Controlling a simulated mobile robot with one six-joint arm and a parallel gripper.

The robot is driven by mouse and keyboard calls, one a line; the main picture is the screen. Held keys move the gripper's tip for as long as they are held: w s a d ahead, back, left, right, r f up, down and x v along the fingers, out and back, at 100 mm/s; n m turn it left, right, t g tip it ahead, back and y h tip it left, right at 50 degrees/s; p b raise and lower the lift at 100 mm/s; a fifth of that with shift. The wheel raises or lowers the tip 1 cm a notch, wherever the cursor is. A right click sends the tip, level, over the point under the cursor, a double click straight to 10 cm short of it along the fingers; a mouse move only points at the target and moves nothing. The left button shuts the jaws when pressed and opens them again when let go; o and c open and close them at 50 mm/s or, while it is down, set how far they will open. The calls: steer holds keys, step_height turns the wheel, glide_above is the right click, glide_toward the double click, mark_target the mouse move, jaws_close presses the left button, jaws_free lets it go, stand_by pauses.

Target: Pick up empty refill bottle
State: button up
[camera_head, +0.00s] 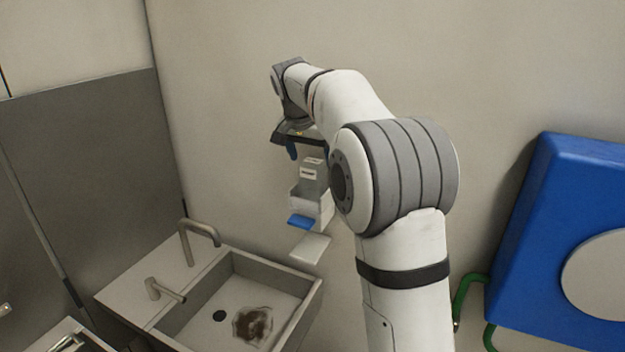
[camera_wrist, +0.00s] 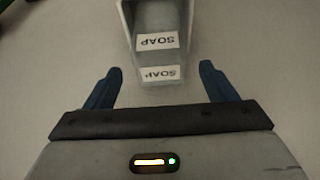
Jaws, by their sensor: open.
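The refill bottle (camera_head: 310,172) is a pale grey container in the open-topped soap dispenser (camera_head: 311,205) on the wall. In the wrist view the bottle (camera_wrist: 157,57) shows two white SOAP labels, upside down, between the side walls of the dispenser (camera_wrist: 128,14). I cannot tell its fill level. My gripper (camera_head: 305,153) is just above the bottle in the head view; one blue finger shows clearly. In the wrist view my gripper (camera_wrist: 160,70) is open, with one blue finger on each side of the bottle's near end and a gap on both sides.
A blue lever (camera_head: 300,222) and a pale tray (camera_head: 310,248) are below the dispenser. A steel sink (camera_head: 190,300) with a tap (camera_head: 199,232) and a brown stain is at lower left. A blue wall unit (camera_head: 540,220) stands at right. The wall above the dispenser is bare.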

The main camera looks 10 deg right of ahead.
mark_target(313, 161)
steer(key=p+x, duration=0.1)
steer(key=x, duration=0.4)
steer(key=shift+w+d+r, duration=0.1)
steer(key=shift+w+d, duration=0.05)
steer(key=shift+c, duration=0.5)
steer(key=c, duration=1)
steer(key=shift+o, duration=0.2)
steer(key=shift+r, duration=0.15)
